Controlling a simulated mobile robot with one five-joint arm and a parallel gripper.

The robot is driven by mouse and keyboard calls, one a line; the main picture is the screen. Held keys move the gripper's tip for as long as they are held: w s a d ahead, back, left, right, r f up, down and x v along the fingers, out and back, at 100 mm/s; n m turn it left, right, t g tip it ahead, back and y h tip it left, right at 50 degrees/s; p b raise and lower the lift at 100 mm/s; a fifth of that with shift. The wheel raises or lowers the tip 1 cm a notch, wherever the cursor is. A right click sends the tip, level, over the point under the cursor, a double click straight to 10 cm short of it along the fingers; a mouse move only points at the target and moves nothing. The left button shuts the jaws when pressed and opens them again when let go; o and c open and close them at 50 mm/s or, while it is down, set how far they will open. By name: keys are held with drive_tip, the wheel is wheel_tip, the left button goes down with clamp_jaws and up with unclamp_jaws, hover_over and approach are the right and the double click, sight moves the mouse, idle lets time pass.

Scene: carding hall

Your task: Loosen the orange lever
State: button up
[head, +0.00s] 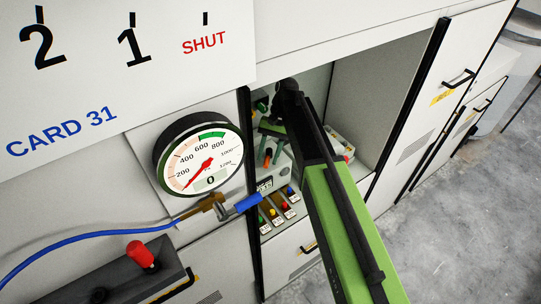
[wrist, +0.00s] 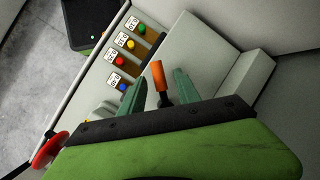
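The orange lever (wrist: 158,76) shows near the middle of the wrist view, on a dark stem above a pale grey panel. In the head view the orange lever (head: 268,157) shows small, inside the open bay. My gripper (wrist: 146,97) has its two green fingers apart, one on each side of the lever's line. I see a gap between the lever and the right finger; I cannot tell how deep the lever sits between them. In the head view my gripper (head: 271,140) is in the bay, partly hidden by my arm.
Several coloured buttons with labels sit on a strip (head: 278,208) below the lever. A pressure gauge (head: 199,157) with a blue hose (head: 90,236) stands left of the bay. A red-knobbed lever (head: 141,256) is at lower left. The floor (head: 450,200) at right is clear.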

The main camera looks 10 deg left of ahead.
drive_tip(key=shift+w+r, duration=0.1)
drive_tip(key=shift+r, duration=0.15)
drive_tip(key=shift+w+d+r+p, duration=0.1)
drive_tip(key=shift+w+r+p, duration=0.05)
drive_tip(key=shift+r+p, duration=0.6)
drive_tip(key=w+d, duration=0.5)
drive_tip(key=w, duration=0.6)
drive_tip(key=shift+f, duration=0.45)
